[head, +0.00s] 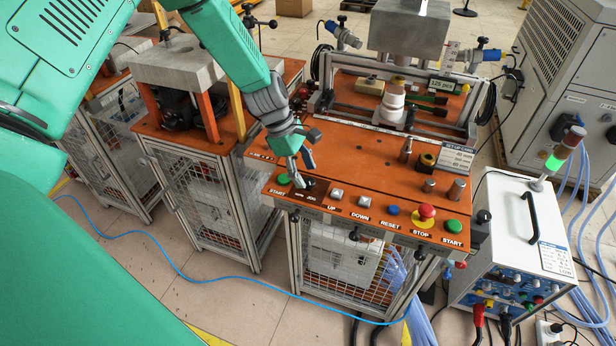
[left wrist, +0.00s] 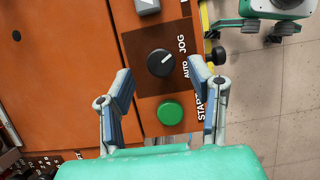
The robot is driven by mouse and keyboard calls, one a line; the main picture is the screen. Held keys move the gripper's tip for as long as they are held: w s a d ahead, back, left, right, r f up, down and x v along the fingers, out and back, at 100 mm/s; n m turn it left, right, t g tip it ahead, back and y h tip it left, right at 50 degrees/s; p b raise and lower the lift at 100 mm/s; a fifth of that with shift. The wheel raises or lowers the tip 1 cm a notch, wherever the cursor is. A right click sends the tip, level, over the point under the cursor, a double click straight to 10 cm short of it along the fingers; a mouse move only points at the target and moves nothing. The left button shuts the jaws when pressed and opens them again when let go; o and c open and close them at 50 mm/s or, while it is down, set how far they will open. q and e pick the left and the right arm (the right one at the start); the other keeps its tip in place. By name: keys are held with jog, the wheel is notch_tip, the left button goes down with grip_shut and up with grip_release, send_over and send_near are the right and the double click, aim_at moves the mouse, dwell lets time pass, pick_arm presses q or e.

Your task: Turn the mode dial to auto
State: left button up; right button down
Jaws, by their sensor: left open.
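The mode dial (left wrist: 161,62) is a round black knob on a dark plate in the left wrist view. Its white mark points up and right, toward the JOG side of the AUTO and JOG labels. In the head view the dial (head: 308,186) is at the front left of the orange panel, partly hidden by my left gripper (head: 297,172). In the left wrist view my left gripper (left wrist: 163,78) is open and empty, with a finger on each side of the dial area. The fingers appear apart from the dial. My right gripper is not in view.
A green START button (left wrist: 170,112) sits close beside the dial. A grey UP button (head: 336,193), a blue RESET button (head: 392,210) and a red STOP button (head: 426,212) line the panel's front. A fixture (head: 393,100) stands at the back.

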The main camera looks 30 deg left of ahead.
pick_arm(q)
jog(key=shift+x, duration=1.15)
grip_shut()
